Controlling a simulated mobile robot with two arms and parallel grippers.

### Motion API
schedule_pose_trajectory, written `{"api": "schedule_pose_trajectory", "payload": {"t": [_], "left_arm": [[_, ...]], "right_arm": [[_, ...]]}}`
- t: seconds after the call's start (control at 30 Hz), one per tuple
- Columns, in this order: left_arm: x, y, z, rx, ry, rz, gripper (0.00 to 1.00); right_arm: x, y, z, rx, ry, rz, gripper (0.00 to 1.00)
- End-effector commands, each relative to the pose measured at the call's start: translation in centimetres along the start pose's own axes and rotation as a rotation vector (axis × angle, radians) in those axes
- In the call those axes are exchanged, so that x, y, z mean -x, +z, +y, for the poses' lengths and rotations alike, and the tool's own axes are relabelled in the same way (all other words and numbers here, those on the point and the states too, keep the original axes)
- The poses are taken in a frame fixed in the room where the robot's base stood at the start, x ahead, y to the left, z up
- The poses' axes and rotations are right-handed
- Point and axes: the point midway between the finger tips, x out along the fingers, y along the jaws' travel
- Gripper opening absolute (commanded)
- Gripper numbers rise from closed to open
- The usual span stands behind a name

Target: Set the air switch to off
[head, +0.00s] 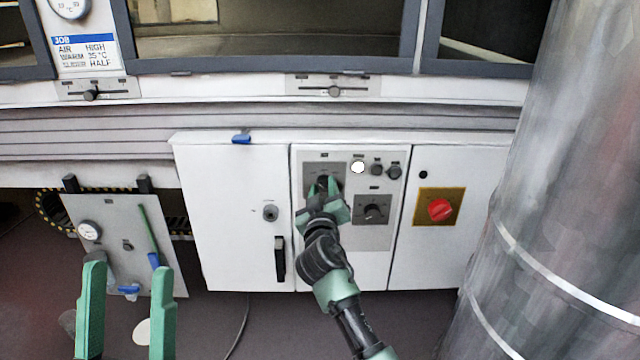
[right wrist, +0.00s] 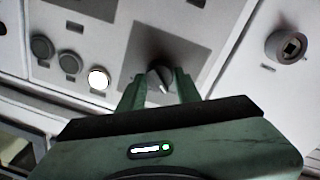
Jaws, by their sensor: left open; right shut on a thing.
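The control panel (head: 346,236) on the white cabinet carries two dark rotary switches on grey plates. The upper left switch (right wrist: 160,78) sits between the fingers of my right gripper (head: 324,186), which is shut on it; in the head view the gripper mostly covers it. In the right wrist view a pale pointer mark shows on its knob, tilted. The lower right switch (head: 373,210) is untouched. The small labels are too blurred to read, so I cannot tell which is the air switch. My left gripper (head: 128,272) is open and empty at the lower left.
A white lamp (head: 358,167) is lit beside two dark buttons (head: 385,171). A red knob on a yellow plate (head: 440,209) is to the right. A large metal pipe (head: 560,190) stands at the right. A job sign (head: 86,53) reads air high, warm 35 °C, half.

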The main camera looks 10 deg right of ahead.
Motion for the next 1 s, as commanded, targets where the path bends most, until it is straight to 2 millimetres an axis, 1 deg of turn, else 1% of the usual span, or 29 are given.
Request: {"api": "schedule_pose_trajectory", "payload": {"t": [0.03,0.2,0.4,0.7,0.8,0.9,0.93,1.0], "left_arm": [[-0.2,0.6,-0.1,-0.003,-0.001,-0.042,0.6],[0.0,2.9,-0.3,-0.01,-0.004,-0.162,0.6],[0.3,4.3,-0.5,-0.013,-0.007,-0.237,0.6],[0.4,5.0,-0.6,-0.008,-0.01,-0.264,0.6],[0.7,4.3,-1.5,-0.009,-0.016,-0.256,0.6],[0.8,4.3,-1.5,-0.009,-0.017,-0.257,0.6],[0.8,4.3,-1.5,-0.009,-0.017,-0.257,0.6],[0.8,4.3,-1.5,-0.009,-0.017,-0.258,0.6]], "right_arm": [[0.0,-0.7,0.2,0.028,0.0,0.013,0.0],[0.1,-0.6,0.2,0.111,-0.001,0.017,0.0],[0.1,-0.4,0.1,0.165,-0.002,0.019,0.0],[-0.1,-0.2,-0.1,0.187,-0.001,0.014,0.0],[-0.1,-0.1,-0.1,0.188,0.0,0.012,0.0],[-0.2,0.0,-0.1,0.189,0.001,0.01,0.0],[-0.2,0.0,-0.1,0.189,0.001,0.009,0.38],[-0.2,0.1,-0.1,0.188,0.001,0.008,0.55]]}}
